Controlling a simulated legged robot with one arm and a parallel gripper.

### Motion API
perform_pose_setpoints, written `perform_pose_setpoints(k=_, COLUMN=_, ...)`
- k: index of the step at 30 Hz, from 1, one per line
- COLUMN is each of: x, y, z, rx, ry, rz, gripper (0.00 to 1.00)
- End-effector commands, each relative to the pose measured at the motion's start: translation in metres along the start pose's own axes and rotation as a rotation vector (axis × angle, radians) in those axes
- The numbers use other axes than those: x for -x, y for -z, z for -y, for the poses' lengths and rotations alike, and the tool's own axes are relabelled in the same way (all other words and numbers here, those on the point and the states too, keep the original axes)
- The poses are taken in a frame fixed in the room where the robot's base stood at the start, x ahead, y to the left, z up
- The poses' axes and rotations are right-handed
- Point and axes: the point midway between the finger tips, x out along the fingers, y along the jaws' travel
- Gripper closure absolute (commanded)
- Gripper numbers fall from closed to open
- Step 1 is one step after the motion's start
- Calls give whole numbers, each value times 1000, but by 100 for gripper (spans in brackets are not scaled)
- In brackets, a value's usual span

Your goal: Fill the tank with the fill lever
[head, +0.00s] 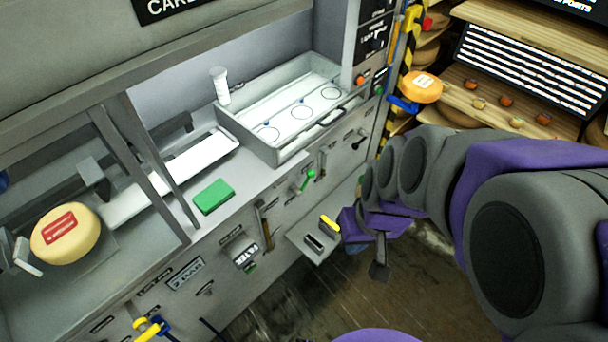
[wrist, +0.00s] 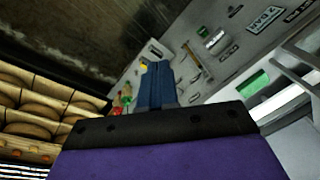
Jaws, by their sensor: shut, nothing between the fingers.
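My gripper (wrist: 157,75) is shut and empty; its blue fingers lie together in the wrist view, pointing towards the machine's front panel. In the head view my gripper is low in front of the panel, partly hidden by its own purple housing. A lever with a green knob (head: 308,178) stands on the panel, left of and above my gripper and apart from it. A brown-handled lever (head: 265,226) is further left. I cannot read which is the fill lever. An open grey tank-like basin (head: 283,152) sits above the panel, with rings on its pale floor.
A small ledge (head: 302,248) with a yellow-tipped part (head: 330,224) juts out close to my gripper. A green block (head: 213,196) and a cheese wheel (head: 65,236) are at left. Shelves (head: 480,75) stand at right. The floor (head: 290,310) below is open.

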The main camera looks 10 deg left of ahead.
Motion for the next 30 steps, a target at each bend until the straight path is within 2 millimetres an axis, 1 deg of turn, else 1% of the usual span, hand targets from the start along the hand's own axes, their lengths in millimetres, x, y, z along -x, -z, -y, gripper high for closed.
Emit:
perform_pose_setpoints(k=1, x=-10, y=17, z=7, rx=30, ry=10, rz=-24, gripper=100)
perform_pose_setpoints(k=6, x=-39, y=74, z=30, rx=117, ry=27, rz=-134, gripper=100)
perform_pose_setpoints(k=8, x=-49, y=92, z=38, rx=145, ry=26, rz=-172, gripper=100)
perform_pose_setpoints(k=9, x=-56, y=104, z=42, rx=162, ry=22, rz=-199, gripper=100)
perform_pose_setpoints(k=15, x=-94, y=158, z=63, rx=243, ry=-22, rz=-315, gripper=100)
perform_pose_setpoints(k=21, x=-132, y=203, z=78, rx=320, ry=-110, rz=-424, gripper=100)
perform_pose_setpoints(k=24, x=-152, y=220, z=84, rx=358, ry=-169, rz=-469, gripper=100)
perform_pose_setpoints(k=30, x=-193, y=244, z=90, rx=440, ry=-318, rz=-539, gripper=100)
